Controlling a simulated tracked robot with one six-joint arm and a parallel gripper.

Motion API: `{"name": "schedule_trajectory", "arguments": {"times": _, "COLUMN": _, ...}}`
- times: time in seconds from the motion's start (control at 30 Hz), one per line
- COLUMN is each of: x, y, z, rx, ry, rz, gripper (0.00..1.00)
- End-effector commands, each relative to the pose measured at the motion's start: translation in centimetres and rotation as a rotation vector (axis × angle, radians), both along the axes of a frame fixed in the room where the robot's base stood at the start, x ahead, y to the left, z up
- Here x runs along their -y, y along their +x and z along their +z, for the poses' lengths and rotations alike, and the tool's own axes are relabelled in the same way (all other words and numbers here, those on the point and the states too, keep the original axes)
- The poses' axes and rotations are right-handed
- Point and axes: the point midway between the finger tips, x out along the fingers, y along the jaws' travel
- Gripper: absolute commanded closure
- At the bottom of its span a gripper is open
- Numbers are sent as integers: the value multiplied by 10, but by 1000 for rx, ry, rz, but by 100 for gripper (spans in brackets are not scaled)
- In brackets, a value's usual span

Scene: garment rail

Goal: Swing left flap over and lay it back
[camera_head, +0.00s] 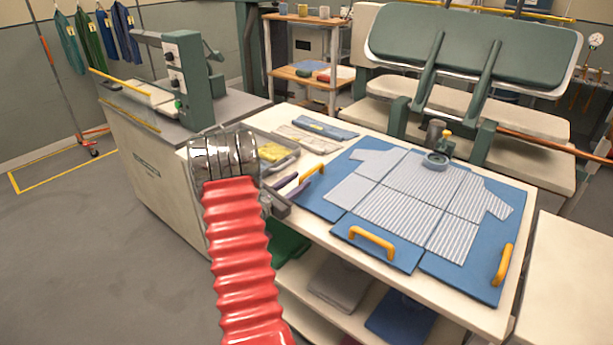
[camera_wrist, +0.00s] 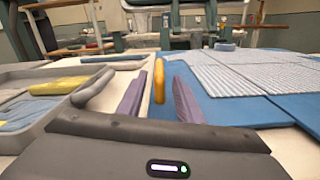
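A blue folding board lies flat on the white table, with a striped shirt (camera_head: 405,205) spread across its panels. The left flap (camera_head: 337,172) lies flat at the board's left side, with a sleeve and side of the shirt on it. Its yellow handle (camera_head: 313,181) stands at the left edge. My gripper (camera_head: 299,184) is low at this edge, with its two purple fingers apart. In the wrist view, the handle (camera_wrist: 159,80) shows upright between the open fingers (camera_wrist: 160,98), touching neither visibly. How far it reaches between them is hard to tell.
More yellow handles stand at the front flap (camera_head: 371,242) and right flap (camera_head: 502,264). A round object (camera_head: 435,160) sits at the board's back edge. A grey tray (camera_head: 281,164) with yellow cloth is left of my gripper. A large green press (camera_head: 470,45) stands behind.

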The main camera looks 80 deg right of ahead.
Motion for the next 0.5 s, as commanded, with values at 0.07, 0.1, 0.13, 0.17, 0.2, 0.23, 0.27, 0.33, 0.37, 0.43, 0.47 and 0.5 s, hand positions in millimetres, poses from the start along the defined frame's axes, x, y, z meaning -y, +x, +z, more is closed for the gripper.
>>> {"name": "schedule_trajectory", "arguments": {"times": 0.07, "x": 12, "y": -6, "z": 0, "rx": 1, "ry": -1, "rz": -1, "gripper": 67}}
{"name": "schedule_trajectory", "arguments": {"times": 0.1, "x": 17, "y": -8, "z": 0, "rx": 1, "ry": -1, "rz": -1, "gripper": 67}}
{"name": "schedule_trajectory", "arguments": {"times": 0.13, "x": 21, "y": -10, "z": 0, "rx": 1, "ry": -1, "rz": -2, "gripper": 67}}
{"name": "schedule_trajectory", "arguments": {"times": 0.17, "x": 25, "y": -11, "z": 0, "rx": 1, "ry": -1, "rz": -1, "gripper": 67}}
{"name": "schedule_trajectory", "arguments": {"times": 0.2, "x": 30, "y": -13, "z": 0, "rx": 0, "ry": -1, "rz": -1, "gripper": 67}}
{"name": "schedule_trajectory", "arguments": {"times": 0.23, "x": 33, "y": -14, "z": 0, "rx": 0, "ry": -1, "rz": -1, "gripper": 67}}
{"name": "schedule_trajectory", "arguments": {"times": 0.27, "x": 35, "y": -16, "z": 0, "rx": 0, "ry": 0, "rz": -1, "gripper": 67}}
{"name": "schedule_trajectory", "arguments": {"times": 0.33, "x": 41, "y": -18, "z": 0, "rx": 0, "ry": 0, "rz": 0, "gripper": 67}}
{"name": "schedule_trajectory", "arguments": {"times": 0.37, "x": 42, "y": -18, "z": 0, "rx": 0, "ry": 0, "rz": 1, "gripper": 67}}
{"name": "schedule_trajectory", "arguments": {"times": 0.43, "x": 44, "y": -19, "z": 0, "rx": 0, "ry": 0, "rz": 1, "gripper": 67}}
{"name": "schedule_trajectory", "arguments": {"times": 0.47, "x": 45, "y": -19, "z": 0, "rx": 0, "ry": 0, "rz": 1, "gripper": 67}}
{"name": "schedule_trajectory", "arguments": {"times": 0.5, "x": 45, "y": -19, "z": 0, "rx": 0, "ry": 0, "rz": 1, "gripper": 67}}
